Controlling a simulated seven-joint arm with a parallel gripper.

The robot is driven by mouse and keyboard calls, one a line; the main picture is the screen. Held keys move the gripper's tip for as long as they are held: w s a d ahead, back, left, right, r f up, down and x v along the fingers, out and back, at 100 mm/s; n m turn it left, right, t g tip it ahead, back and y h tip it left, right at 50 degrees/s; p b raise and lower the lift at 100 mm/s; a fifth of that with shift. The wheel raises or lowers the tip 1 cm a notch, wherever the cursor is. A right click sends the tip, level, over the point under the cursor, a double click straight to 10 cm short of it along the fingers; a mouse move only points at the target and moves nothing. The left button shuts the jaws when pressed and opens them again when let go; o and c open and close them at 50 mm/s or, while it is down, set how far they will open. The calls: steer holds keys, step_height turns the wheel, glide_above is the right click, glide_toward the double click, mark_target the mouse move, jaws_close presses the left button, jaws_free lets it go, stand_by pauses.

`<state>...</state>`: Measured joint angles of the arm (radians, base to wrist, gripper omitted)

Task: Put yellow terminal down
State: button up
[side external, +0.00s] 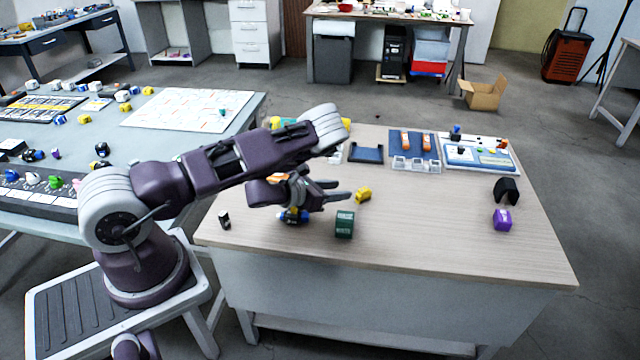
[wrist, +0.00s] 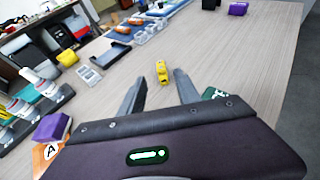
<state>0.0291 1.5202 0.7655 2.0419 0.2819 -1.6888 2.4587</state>
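The yellow terminal (side external: 363,194) is a small yellow block on the wooden table. It lies just past my fingertips and looks apart from them. My gripper (side external: 343,190) is low over the table, its fingers spread and pointing right. In the wrist view the yellow terminal (wrist: 162,72) shows in line with the gap between the fingers of my gripper (wrist: 160,80), a little ahead of the tips. The gripper is open and I see nothing held. The terminal's underside is hidden, but it appears to rest on the table.
A dark green box (side external: 344,224) stands close in front of my gripper. A blue and yellow item (side external: 293,216) is partly hidden below the gripper. A black arch (side external: 507,190) and purple block (side external: 502,219) are at right. The table's front right is clear.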

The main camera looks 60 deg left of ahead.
steer(key=w+a+r+n+g+y, duration=0.1)
steer(key=w+r+n+y, duration=0.1)
steer(key=r+n, duration=0.5)
steer(key=w+a+r+n+g+y, duration=0.1)
steer(key=w+r+n+y, duration=0.15)
steer(key=r+n, duration=0.5)
steer(key=s+d+r+n+g, duration=0.1)
steer(key=s+d+r+n, duration=0.15)
steer(key=r+n, duration=0.2)
steer(key=s+d+r+n+g, duration=0.1)
steer(key=s+d+r+n, duration=0.15)
steer(key=r+n, duration=0.2)
steer(key=s+d+r+n+g+h, duration=0.1)
steer(key=s+d+r+n, duration=0.25)
steer(key=s, duration=0.25)
steer(key=s+d+r+n+h, duration=0.2)
steer(key=s+d+r+n, duration=0.15)
steer(key=s+r, duration=0.2)
steer(key=s+d+n+g, duration=0.1)
steer(key=s+d, duration=0.3)
steer(key=s, duration=0.6)
steer(key=s+d+n+g+h, duration=0.1)
steer(key=s+d+n, duration=0.3)
steer(key=s, duration=0.6)
steer(key=shift+s+r+g, duration=0.15)
steer(key=shift+s+g, duration=0.15)
steer(key=shift+g, duration=0.2)
